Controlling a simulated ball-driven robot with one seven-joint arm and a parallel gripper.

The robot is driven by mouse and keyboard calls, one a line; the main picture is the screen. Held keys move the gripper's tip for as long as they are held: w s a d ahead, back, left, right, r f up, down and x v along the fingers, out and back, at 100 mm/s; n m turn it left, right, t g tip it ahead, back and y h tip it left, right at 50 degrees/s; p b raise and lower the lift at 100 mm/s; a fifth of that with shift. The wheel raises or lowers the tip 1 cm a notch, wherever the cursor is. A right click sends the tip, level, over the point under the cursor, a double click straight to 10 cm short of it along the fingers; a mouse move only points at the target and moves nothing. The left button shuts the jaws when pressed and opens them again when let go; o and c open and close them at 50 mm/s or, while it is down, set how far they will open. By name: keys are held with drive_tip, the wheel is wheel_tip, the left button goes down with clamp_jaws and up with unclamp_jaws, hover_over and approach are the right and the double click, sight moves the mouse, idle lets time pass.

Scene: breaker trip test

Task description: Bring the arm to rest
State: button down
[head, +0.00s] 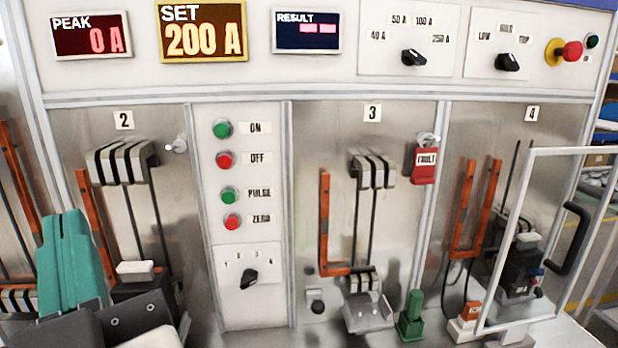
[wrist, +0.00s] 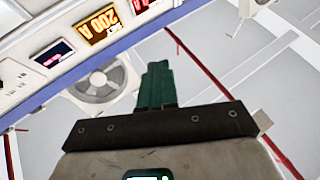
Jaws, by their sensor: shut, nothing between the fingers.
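My gripper (head: 66,240) shows at the lower left of the head view, in front of bay 2's left side. Its teal fingers point upward and are together with nothing between them. In the wrist view my gripper (wrist: 156,80) also shows its green fingers closed and empty. The fingers look apart from the panel, though the exact gap cannot be told. The bench's upper panel (head: 390,75) carries a PEAK display (head: 91,37) reading 0 A, a SET display (head: 202,32) reading 200 A, and a RESULT display (head: 307,31) with dashes.
Bay 2's breaker (head: 122,162) and orange bars (head: 90,205) stand close to my gripper. A red FAULT tag (head: 425,165) hangs at bay 3. A clear framed door (head: 532,240) stands open by bay 4. In the wrist view, a fan (wrist: 103,82) and open space show beyond the fingers.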

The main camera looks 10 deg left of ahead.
drive_tip(key=w+d+f+m+g+h+b, duration=0.1)
drive_tip(key=w+d+f+h, duration=0.4)
drive_tip(key=f, duration=0.6)
drive_tip(key=w+d+f+m+g+h+b, duration=0.1)
drive_tip(key=w+d+f+h+b, duration=0.15)
drive_tip(key=w+d+f, duration=0.6)
drive_tip(key=s+d+f+m+g+h+b, duration=0.1)
drive_tip(key=d+f+g+h, duration=0.15)
drive_tip(key=d+f, duration=0.55)
drive_tip(key=s+d+f+m+g+h+b, duration=0.1)
drive_tip(key=d+f+h, duration=0.3)
drive_tip(key=f, duration=0.7)
drive_tip(key=s+d+f+m+g+h+b, duration=0.1)
drive_tip(key=s+d+f+m+g, duration=0.15)
drive_tip(key=s+d+f, duration=0.4)
drive_tip(key=s+d+f+m+g+h+b, duration=0.1)
drive_tip(key=s+d+f+g, duration=0.2)
drive_tip(key=d+f, duration=0.6)
drive_tip(key=s+d+f+m+g+b, duration=0.1)
drive_tip(key=s+d+f+g, duration=0.1)
drive_tip(key=s+f, duration=0.3)
drive_tip(key=s+d+f+m+g, duration=0.1)
drive_tip(key=s+f, duration=0.4)
drive_tip(key=s, duration=0.5)
drive_tip(key=d+g, duration=0.1)
drive_tip(key=g, duration=0.1)
drive_tip(key=shift+d+g+b, duration=0.15)
drive_tip(key=shift+g+b, duration=0.15)
drive_tip(key=shift+b, duration=0.05)
